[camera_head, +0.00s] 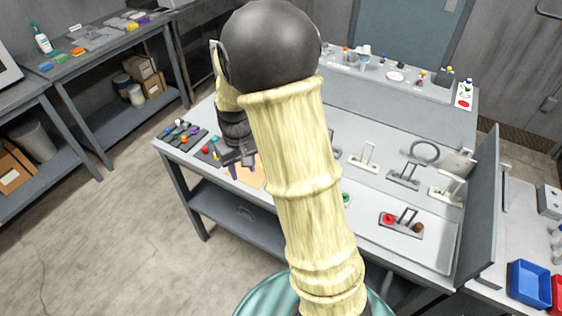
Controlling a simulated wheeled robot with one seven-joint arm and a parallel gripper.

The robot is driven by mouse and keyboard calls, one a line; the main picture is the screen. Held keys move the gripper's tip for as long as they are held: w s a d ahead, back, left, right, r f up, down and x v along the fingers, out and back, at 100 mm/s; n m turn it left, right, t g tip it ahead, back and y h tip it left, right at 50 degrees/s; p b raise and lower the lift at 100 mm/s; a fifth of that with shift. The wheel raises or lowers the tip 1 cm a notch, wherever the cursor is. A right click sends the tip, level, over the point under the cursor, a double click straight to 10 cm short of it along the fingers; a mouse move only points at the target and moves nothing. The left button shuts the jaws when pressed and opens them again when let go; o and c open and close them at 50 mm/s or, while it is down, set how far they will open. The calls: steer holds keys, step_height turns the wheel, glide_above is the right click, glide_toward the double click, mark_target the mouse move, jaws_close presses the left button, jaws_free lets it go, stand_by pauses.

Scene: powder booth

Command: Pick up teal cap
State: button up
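Small coloured caps (182,130) sit on a dark tray (192,144) at the left end of the work table. They are too small for me to tell for certain which one is teal. My gripper (233,166) hangs over the left part of the table, just right of the tray, above a tan board (247,178). My arm hides much of the gripper, and I cannot see whether its fingers are apart or together. A red cap (206,149) lies just left of the gripper.
My arm covers the middle of the table. Grey metal stands (364,157) and a small fixture with a red piece (389,219) stand to the right. An upright grey panel (481,215) edges the right side. Small items line the back ledge (430,91).

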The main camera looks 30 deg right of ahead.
steer(key=s+r+m+t, duration=0.1)
steer(key=s+r+t, duration=0.1)
steer(key=s, duration=1.1)
steer(key=shift+s+a+r, duration=0.15)
steer(key=shift+r, duration=0.4)
steer(key=shift+c, duration=0.2)
